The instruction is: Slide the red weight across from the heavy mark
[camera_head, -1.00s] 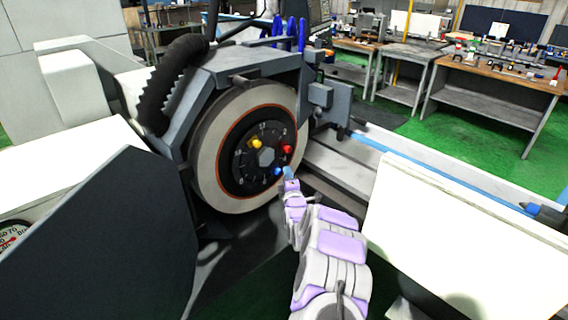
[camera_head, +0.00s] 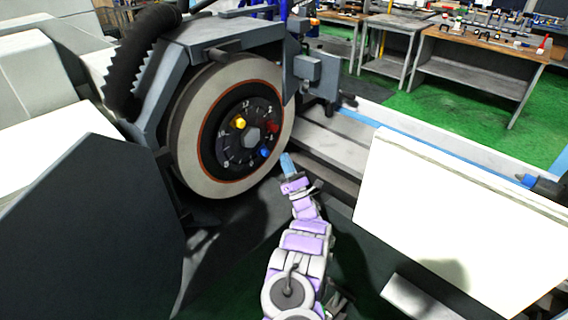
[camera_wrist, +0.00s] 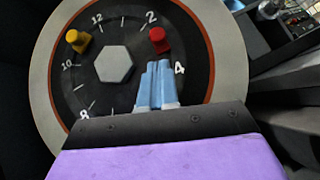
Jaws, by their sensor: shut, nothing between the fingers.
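The red weight (camera_head: 272,127) sits on the dark numbered dial (camera_head: 228,149) of the grinding wheel, right of the hub. In the wrist view the red weight (camera_wrist: 159,40) lies between the 2 and the 4. A yellow weight (camera_head: 240,123) sits between 10 and 12, and also shows in the wrist view (camera_wrist: 77,41). A blue weight (camera_head: 265,152) is at the dial's lower right. My gripper (camera_head: 286,156) is shut and empty, right of the wheel. In the wrist view its blue fingertips (camera_wrist: 158,64) appear just below the red weight. I cannot make out a heavy mark.
The pale wheel rim (camera_head: 182,145) surrounds the dial, with a grey housing (camera_head: 215,38) above it. A white panel (camera_head: 460,220) stands right of my arm and a dark panel (camera_head: 90,220) to the left. Workbenches (camera_head: 470,55) stand farther back.

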